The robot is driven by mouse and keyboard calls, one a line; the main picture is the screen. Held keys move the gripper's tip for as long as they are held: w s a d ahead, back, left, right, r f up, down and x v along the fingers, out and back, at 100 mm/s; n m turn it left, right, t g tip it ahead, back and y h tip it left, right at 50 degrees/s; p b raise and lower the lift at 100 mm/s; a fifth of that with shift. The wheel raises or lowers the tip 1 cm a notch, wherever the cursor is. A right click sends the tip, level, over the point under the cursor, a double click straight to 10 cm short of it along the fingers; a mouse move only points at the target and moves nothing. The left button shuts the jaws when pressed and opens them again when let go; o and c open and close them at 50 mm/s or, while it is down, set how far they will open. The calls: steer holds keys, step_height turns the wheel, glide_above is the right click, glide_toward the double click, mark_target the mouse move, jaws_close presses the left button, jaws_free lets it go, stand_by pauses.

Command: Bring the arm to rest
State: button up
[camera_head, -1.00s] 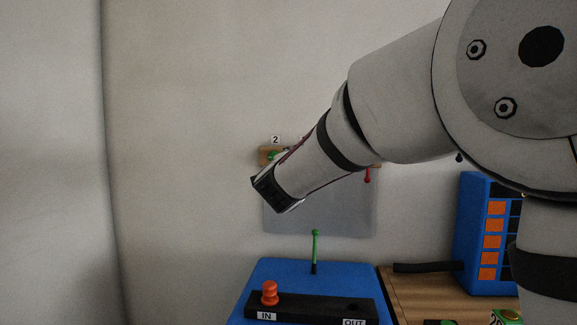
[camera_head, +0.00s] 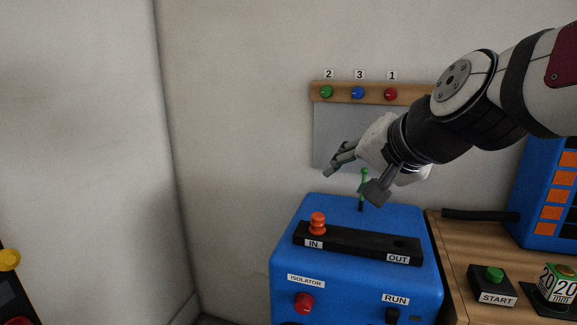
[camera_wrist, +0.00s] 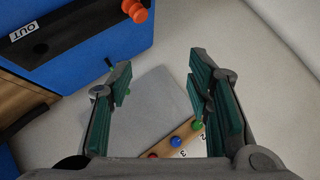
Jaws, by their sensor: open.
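My gripper (camera_head: 357,176) is open and empty above the back of the blue box, in front of the grey wall panel. Its two fingers (camera_wrist: 155,75) stand wide apart in the wrist view, with nothing between their pads. My arm reaches in from the right edge of the head view, and the gripper points left and down. A thin green stick (camera_head: 364,186) stands upright at the back of the blue box (camera_head: 290,250). In the head view it shows between the two fingers; I cannot tell whether they touch it.
An orange peg (camera_head: 318,223) stands at the IN end of the black bar (camera_head: 355,240). A wooden rail (camera_head: 345,95) holds green, blue and red knobs. A START button (camera_head: 494,285) and a blue cabinet (camera_head: 532,215) are on the right.

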steer(key=s+d+f+n+g+h, duration=0.1)
steer(key=s+d+f+n+g, duration=0.2)
steer(key=s, duration=0.8)
steer(key=s+d+f+g+h, duration=0.25)
steer(key=s+f, duration=0.35)
steer(key=s, duration=0.4)
steer(key=s+d+f+n+g, duration=0.2)
steer(key=s+d+f+g, duration=0.15)
steer(key=s, duration=0.75)
step_height(320, 180, up, 22)
steer(key=t+p, duration=0.3)
steer(key=p, duration=1.8)
steer(key=shift+w+a+r+p, duration=0.25)
steer(key=shift+w+a+p, duration=0.05)
steer(key=shift+w, duration=0.05)
